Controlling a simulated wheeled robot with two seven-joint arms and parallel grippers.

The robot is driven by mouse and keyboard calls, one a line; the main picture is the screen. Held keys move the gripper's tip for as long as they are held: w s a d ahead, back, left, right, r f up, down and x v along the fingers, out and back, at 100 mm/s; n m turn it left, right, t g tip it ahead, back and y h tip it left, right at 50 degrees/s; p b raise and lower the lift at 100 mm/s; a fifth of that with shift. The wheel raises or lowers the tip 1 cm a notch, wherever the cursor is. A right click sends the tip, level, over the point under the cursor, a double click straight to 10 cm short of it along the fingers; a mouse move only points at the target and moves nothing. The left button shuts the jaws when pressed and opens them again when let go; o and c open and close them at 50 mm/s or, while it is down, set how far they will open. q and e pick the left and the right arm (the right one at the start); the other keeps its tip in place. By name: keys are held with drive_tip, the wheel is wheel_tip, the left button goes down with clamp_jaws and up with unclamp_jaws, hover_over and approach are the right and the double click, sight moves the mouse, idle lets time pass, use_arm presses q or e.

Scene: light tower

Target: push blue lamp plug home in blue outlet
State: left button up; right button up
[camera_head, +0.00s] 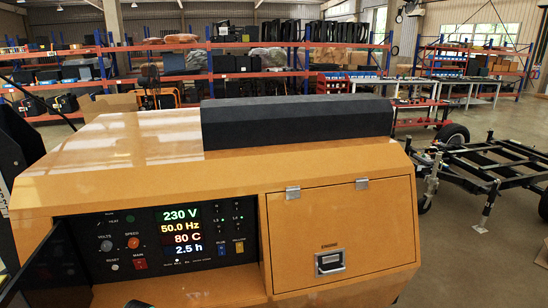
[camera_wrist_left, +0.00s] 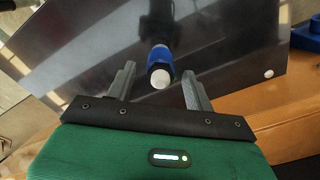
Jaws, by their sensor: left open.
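In the left wrist view, a blue cylindrical piece with a pale round end (camera_wrist_left: 160,67), which looks like the blue lamp plug, stands against a dark glossy panel (camera_wrist_left: 225,55). My left gripper (camera_wrist_left: 159,72) is open, with one finger on each side of this piece and a gap at both sides. The blue outlet cannot be made out for certain, and how deep the plug sits is not visible. In the head view neither gripper shows, nor does the plug. My right gripper is in no view.
The orange machine (camera_head: 340,220) fills the front of the head view. Its control panel (camera_head: 160,245) shows lit readouts, beside a latched hatch (camera_head: 340,225). A black trailer frame (camera_head: 490,165) stands at right. Another blue part (camera_wrist_left: 306,38) lies right of the dark panel.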

use_arm(q)
drive_tip(key=shift+p, duration=0.35)
idle(0.3)
clamp_jaws()
drive_tip(key=shift+r+p, duration=2.9)
drive_tip(key=shift+r, duration=0.1)
